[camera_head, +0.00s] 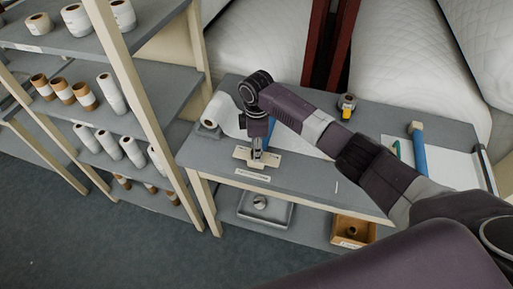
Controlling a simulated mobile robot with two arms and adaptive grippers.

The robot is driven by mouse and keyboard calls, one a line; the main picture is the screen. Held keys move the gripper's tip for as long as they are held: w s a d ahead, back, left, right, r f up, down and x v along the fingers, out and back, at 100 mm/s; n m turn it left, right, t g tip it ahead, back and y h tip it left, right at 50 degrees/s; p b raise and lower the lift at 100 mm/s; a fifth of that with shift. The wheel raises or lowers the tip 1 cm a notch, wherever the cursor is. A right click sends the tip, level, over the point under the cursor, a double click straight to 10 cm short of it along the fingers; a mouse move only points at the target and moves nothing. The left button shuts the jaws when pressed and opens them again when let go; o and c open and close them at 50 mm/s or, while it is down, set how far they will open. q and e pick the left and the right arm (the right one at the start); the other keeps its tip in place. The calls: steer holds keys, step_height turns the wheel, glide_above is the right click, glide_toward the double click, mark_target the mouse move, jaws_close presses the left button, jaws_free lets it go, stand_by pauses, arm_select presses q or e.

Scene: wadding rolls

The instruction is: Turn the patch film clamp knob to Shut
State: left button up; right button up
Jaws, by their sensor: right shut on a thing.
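The patch film clamp's beige plate (243,154) sits near the front edge of the grey worktable, with small printing on it that is too small to read. My right gripper (257,154) points down over the middle of this plate, its fingers shut on the clamp knob. The knob is mostly hidden by the fingers, so I cannot tell which way it is turned. A white label (252,175) is on the table's front edge just below the plate. My left gripper is not in view.
A white film roll (217,108) lies left of the gripper. A tape measure (347,103) and a blue roll (418,155) lie on the table (300,178). A grey tray (264,221) and a wooden box (352,230) sit below. Shelves with rolls stand left.

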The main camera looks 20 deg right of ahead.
steer(key=m, duration=0.5)
steer(key=shift+w+m, duration=0.1)
steer(key=shift+m, duration=0.3)
stand_by(0.4)
steer(key=o, duration=1.1)
steer(key=shift+o, duration=0.2)
step_height(320, 180, up, 12)
